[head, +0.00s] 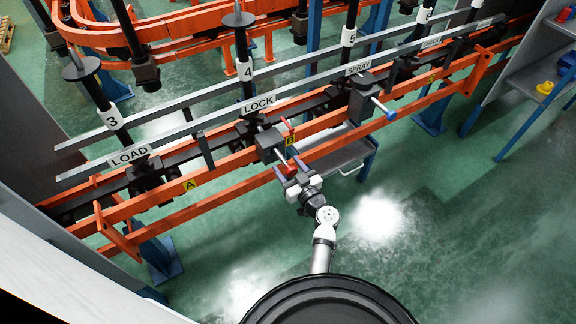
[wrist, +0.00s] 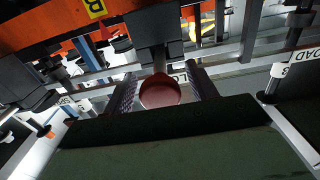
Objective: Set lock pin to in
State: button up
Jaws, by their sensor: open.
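The lock pin has a dark red round knob (wrist: 160,92) that faces the wrist camera. In the head view the red knob (head: 292,168) sits at the end of a pale rod sticking out from a dark block (head: 268,144) under the LOCK label. My gripper (wrist: 163,86) is open, with one finger on each side of the knob. A gap shows on the left; contact on the right is hard to tell. My gripper also shows in the head view (head: 290,175), at the knob. How far the rod is pushed in is partly hidden.
A red-tipped lever (head: 287,125) stands close above the lock block. A blue-tipped rod (head: 388,115) sticks out at the SPRAY station to the right. Orange rails (head: 225,185) run along the line. A grey tray (head: 340,157) lies behind my gripper. The green floor in front is clear.

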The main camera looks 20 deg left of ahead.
aim_at(274, 149)
grip_shut()
jog(key=shift+w+a+f+b, duration=0.2)
jog(key=shift+w+a+b, duration=0.1)
jog(key=shift+b, duration=0.35)
jog(key=shift+b+x, duration=0.85)
jog(key=shift+w+a, duration=0.15)
jog(key=shift+a, duration=0.15)
jog(key=shift+r, duration=0.35)
jog(key=shift+w, duration=0.1)
